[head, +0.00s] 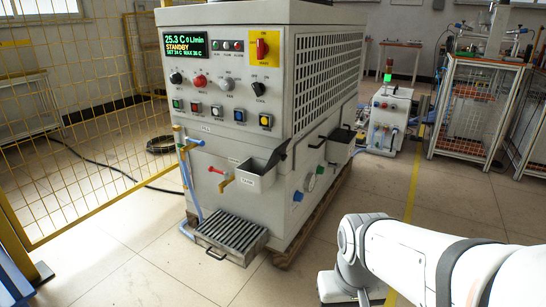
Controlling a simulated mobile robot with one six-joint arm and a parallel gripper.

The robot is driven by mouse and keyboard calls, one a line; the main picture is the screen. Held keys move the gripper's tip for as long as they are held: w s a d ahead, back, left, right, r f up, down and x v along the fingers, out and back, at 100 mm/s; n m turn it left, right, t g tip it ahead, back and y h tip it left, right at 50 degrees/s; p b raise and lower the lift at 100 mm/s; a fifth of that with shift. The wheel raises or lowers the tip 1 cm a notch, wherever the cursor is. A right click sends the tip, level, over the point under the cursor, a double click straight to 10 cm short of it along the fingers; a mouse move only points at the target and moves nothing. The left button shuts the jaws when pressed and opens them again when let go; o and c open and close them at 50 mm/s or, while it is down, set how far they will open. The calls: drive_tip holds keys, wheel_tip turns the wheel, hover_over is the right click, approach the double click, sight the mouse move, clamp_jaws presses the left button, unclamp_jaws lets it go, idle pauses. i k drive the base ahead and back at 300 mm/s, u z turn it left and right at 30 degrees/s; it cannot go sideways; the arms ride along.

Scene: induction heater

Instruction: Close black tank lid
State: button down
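A small white tank (256,179) with a label on its front juts from the lower front right corner of the large heater cabinet (225,140). A black lid (277,158) stands tilted up at the tank's right side, and the tank's top looks open. A second white box (339,152) is on the cabinet's right side, with a black flap or top (343,135); I cannot tell whether it is open. My white arm reaches in from the lower right, apart from the tank. My gripper does not show.
Yellow mesh fencing (80,120) stands left. Floor right of the cabinet is partly clear.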

sight(278, 155)
drive_tip(key=u, duration=0.1)
drive_tip(key=i, duration=1)
